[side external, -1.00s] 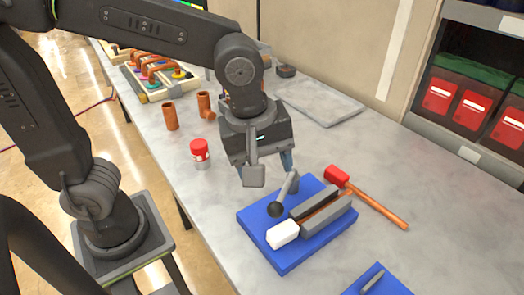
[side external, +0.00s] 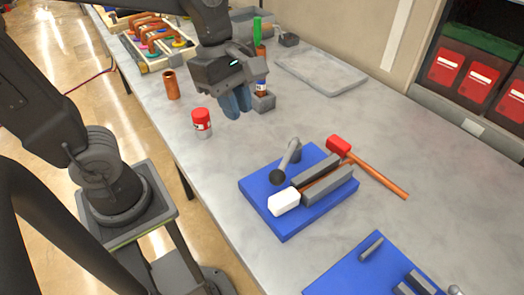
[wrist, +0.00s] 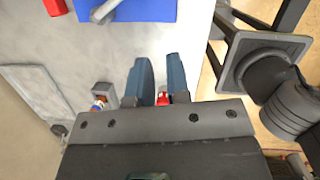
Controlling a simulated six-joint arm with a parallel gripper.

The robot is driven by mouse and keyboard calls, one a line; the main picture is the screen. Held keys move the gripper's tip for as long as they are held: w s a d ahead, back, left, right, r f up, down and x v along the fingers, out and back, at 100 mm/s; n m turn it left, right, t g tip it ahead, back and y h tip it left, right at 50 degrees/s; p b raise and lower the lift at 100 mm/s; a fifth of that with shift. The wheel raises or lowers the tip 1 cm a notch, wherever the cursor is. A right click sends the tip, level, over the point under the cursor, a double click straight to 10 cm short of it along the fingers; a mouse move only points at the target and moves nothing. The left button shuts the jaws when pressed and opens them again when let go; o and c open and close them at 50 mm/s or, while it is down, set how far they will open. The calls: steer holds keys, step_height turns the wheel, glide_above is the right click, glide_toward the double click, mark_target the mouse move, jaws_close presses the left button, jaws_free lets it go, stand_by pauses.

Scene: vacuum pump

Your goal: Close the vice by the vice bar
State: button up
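The vice (side external: 330,190) sits on a blue base (side external: 285,228) in the side external view. It has two dark grey jaws with a thin brown strip between them, and a white block at the near end. The grey vice bar (side external: 290,158) with a black ball knob stands tilted beside the jaws. In the wrist view the bar (wrist: 104,12) shows at the top edge on the blue base (wrist: 150,10); the jaws are out of frame. My gripper (side external: 237,103) is above the table, behind and left of the vice, apart from it. In the wrist view its blue-grey fingers (wrist: 160,78) stand apart, empty.
A red-capped jar (side external: 201,122) stands near my gripper. A small bottle in a grey holder (side external: 263,100) is just behind it. A red-headed hammer (side external: 375,180) lies right of the vice. Another blue base (side external: 345,275) is in front. Clear table lies between jar and vice.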

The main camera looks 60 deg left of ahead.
mark_target(272, 171)
steer(key=shift+s+a+f+n+h, duration=0.1)
steer(key=shift+a+n+h, duration=0.05)
steer(key=shift+a+n, duration=0.3)
steer(key=shift+s+a+f+n+h, duration=0.1)
steer(key=shift+a+n+h, duration=0.05)
steer(key=shift+a+n, duration=0.25)
jaws_close()
steer(key=x, duration=0.9)
steer(key=shift+d+f, duration=0.1)
steer(key=shift+f, duration=0.15)
steer(key=d, duration=0.2)
steer(key=w+d+f, duration=0.1)
steer(key=shift+w, duration=0.1)
steer(key=shift+w+d, duration=0.2)
steer(key=shift+d, duration=0.2)
steer(key=shift+w+d, duration=0.2)
steer(key=shift+d, duration=0.65)
steer(key=shift+s+a, duration=0.1)
steer(key=shift+a, duration=0.05)
